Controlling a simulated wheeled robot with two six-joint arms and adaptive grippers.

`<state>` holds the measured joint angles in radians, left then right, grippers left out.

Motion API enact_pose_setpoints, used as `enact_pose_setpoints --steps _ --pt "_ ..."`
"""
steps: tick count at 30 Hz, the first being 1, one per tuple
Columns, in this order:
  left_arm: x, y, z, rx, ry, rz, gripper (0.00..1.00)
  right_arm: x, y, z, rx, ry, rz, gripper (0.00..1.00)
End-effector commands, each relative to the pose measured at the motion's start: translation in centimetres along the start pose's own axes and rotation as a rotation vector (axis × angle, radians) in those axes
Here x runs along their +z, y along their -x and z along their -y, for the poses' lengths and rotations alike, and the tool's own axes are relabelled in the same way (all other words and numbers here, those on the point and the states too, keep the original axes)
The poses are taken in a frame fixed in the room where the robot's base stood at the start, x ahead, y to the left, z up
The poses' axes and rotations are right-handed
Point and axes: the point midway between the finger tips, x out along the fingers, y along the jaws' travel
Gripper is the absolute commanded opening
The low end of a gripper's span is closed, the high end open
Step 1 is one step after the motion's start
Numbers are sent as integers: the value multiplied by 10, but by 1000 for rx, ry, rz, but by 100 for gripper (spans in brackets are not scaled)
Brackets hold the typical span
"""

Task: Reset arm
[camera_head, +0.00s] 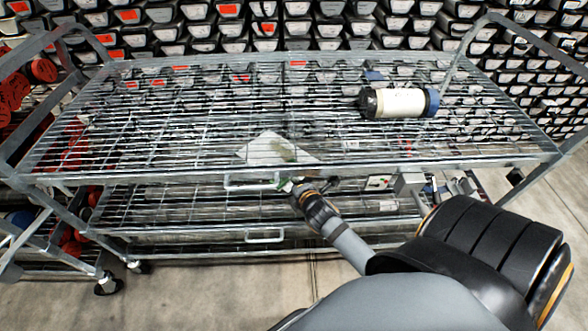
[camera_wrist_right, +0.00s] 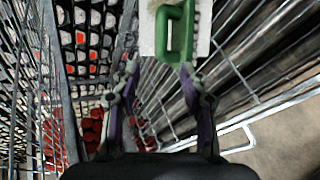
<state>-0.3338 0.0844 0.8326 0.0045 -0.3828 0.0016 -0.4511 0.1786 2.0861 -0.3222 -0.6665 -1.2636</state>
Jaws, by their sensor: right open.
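My right arm reaches in from the lower right in the head view. Its gripper (camera_head: 291,186) is by the front edge of the metal cart (camera_head: 400,168), around the gap between the upper wire shelf and the lower level. In the right wrist view my right gripper (camera_wrist_right: 160,72) is open, with its two fingers apart. A green handle-like part (camera_wrist_right: 174,32) on a pale panel lies just beyond the fingertips, and I cannot tell whether they touch it. My left gripper is not in view.
A white cylinder with dark ends (camera_head: 400,103) lies on the upper wire shelf at the right. A pale flat sheet (camera_head: 272,148) shows at the shelf's middle. Racks of core liners (camera_head: 210,30) stand behind. Bare floor (camera_head: 210,290) lies in front.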

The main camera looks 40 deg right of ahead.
Motion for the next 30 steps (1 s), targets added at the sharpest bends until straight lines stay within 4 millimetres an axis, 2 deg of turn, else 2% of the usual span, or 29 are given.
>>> enact_pose_setpoints --steps 14,17,20,24,30 --pt "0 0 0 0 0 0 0 0 0 0 1 0 0 44" --pt "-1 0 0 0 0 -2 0 0 4 3 -25 -62 2 44" --pt "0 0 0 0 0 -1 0 -1 18 14 -122 -290 15 44" --pt "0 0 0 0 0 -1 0 -7 50 36 -305 -688 72 44" --pt "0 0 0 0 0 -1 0 -20 96 59 -512 -1100 190 44"
